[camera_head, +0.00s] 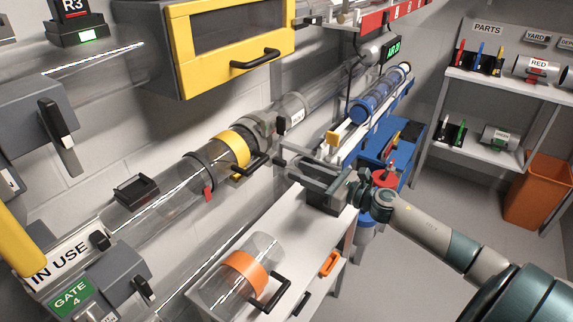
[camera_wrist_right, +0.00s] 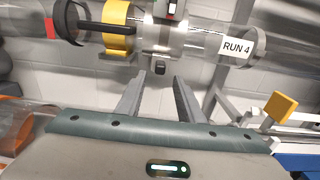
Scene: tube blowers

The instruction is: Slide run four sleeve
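The clear run four tube crosses the head view and carries a RUN 4 label, readable in the right wrist view (camera_wrist_right: 237,47). A yellow band (camera_head: 234,147) with a black handle (camera_head: 251,167) sits around the tube; the yellow band also shows in the wrist view (camera_wrist_right: 117,28). A grey collar (camera_head: 259,125) lies between band and label. I cannot tell exactly where the sleeve ends. My right gripper (camera_head: 284,162) is in front of the tube, right of the handle. In the wrist view its fingers (camera_wrist_right: 158,92) are apart and empty, below the collar. My left gripper is not in view.
A loose clear tube with an orange band (camera_head: 243,269) lies on the white bench (camera_head: 312,226). A yellow-framed cabinet (camera_head: 220,40) hangs above. A blue-ended tube (camera_head: 378,95) lies behind my gripper. A GATE 4 box (camera_head: 72,300) stands lower left. Parts shelves (camera_head: 505,90) stand right.

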